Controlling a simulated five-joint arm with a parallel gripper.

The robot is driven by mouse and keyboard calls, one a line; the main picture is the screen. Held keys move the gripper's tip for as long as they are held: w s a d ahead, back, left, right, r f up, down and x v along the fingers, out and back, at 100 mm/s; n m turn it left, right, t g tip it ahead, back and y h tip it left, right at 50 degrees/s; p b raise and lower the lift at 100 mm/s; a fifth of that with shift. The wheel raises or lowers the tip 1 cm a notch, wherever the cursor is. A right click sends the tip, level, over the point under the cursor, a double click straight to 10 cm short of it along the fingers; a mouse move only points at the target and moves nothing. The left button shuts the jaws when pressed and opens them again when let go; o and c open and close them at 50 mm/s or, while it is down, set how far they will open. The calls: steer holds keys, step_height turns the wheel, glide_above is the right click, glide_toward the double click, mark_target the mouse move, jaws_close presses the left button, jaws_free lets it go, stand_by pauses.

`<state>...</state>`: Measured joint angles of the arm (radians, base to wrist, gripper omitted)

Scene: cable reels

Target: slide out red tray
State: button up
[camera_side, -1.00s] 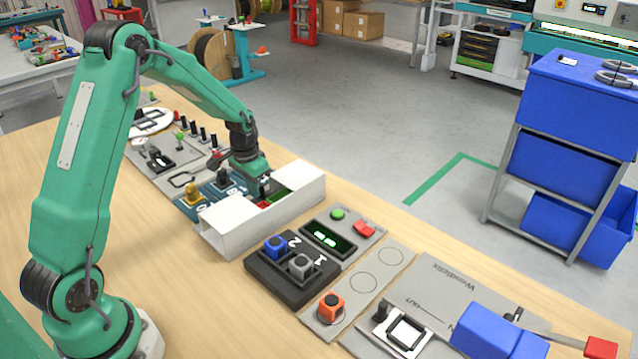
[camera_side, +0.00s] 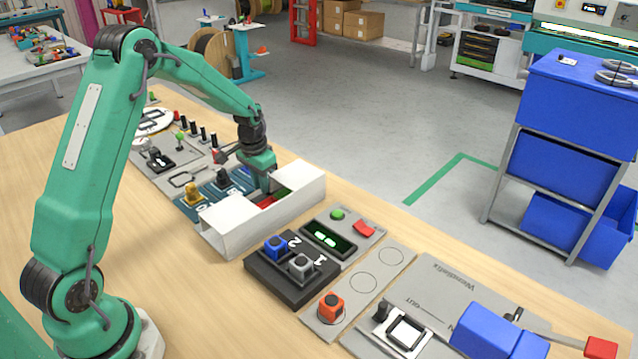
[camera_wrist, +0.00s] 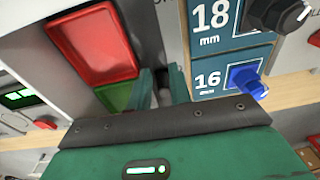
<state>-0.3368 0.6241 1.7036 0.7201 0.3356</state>
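The red tray (camera_side: 266,203) sits inside a white open-topped housing (camera_side: 228,224). In the wrist view the red tray (camera_wrist: 95,45) is a shallow rectangle at upper left, empty where visible. A green tray (camera_wrist: 113,96) adjoins it, partly behind my gripper; it also shows in the side view (camera_side: 284,191). My gripper (camera_side: 269,186) points down at the housing's left long side. In the wrist view my gripper's fingers (camera_wrist: 162,78) are apart, with a grey-white surface between them. They are beside the red tray, to its right. No tray is seen gripped; contact is unclear.
Teal panels marked 18 and 16 mm (camera_wrist: 215,82) carry knobs, including a blue knob (camera_wrist: 245,80) close to the fingers. A black block with blue and grey knobs (camera_side: 291,270) and a green display (camera_side: 328,238) stand in front of the housing. Bare table lies nearer the arm.

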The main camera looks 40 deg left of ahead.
step_height(320, 180, up, 6)
steer(key=shift+r, duration=0.15)
stand_by(0.3)
